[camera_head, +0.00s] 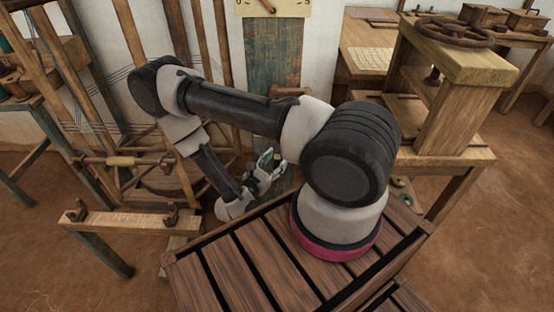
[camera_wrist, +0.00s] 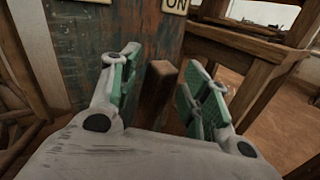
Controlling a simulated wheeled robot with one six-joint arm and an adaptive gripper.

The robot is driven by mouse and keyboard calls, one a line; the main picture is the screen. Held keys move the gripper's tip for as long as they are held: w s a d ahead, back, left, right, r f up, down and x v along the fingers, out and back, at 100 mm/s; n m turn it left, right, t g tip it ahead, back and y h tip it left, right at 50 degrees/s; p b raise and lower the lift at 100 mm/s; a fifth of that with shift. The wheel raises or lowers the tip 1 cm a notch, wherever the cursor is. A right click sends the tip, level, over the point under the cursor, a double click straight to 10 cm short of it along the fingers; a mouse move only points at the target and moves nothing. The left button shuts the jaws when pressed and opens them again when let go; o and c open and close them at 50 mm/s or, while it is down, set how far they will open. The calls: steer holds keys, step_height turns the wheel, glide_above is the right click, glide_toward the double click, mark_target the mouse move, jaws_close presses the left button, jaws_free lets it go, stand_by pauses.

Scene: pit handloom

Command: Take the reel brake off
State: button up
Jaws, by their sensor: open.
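My gripper (camera_head: 269,168) is open in the head view, low in front of a weathered blue-green board (camera_head: 272,55). In the wrist view its green-padded fingers (camera_wrist: 163,90) stand apart. A brown wooden lever (camera_wrist: 158,84) shows in the gap between them, in front of the board. It looks like the reel brake's handle. I see no finger touching it; how deep it lies between the pads I cannot tell. A small plate marked "ON" (camera_wrist: 177,5) is above it to the right. A second pale plate is cut off at the top left.
The loom's wooden frame and threads (camera_head: 95,85) stand left of the board. A wooden stand with a handwheel (camera_head: 453,32) is at right. A beam with brackets (camera_head: 130,220) is at lower left. Bare earthen floor (camera_head: 490,240) is open at right.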

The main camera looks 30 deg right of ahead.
steer(key=shift+w+d, duration=0.25)
steer(key=shift+d, duration=0.35)
jaws_close()
steer(key=w+a+n+t+h, duration=0.1)
steer(key=w+a+n+h, duration=0.1)
steer(key=a, duration=0.3)
steer(key=shift+w+f+n, duration=0.35)
steer(key=shift+w+n, duration=0.4)
steer(key=shift+n, duration=0.05)
steer(key=shift+a, duration=0.1)
jaws_free()
steer(key=shift+a, duration=0.1)
steer(key=v, duration=1.2)
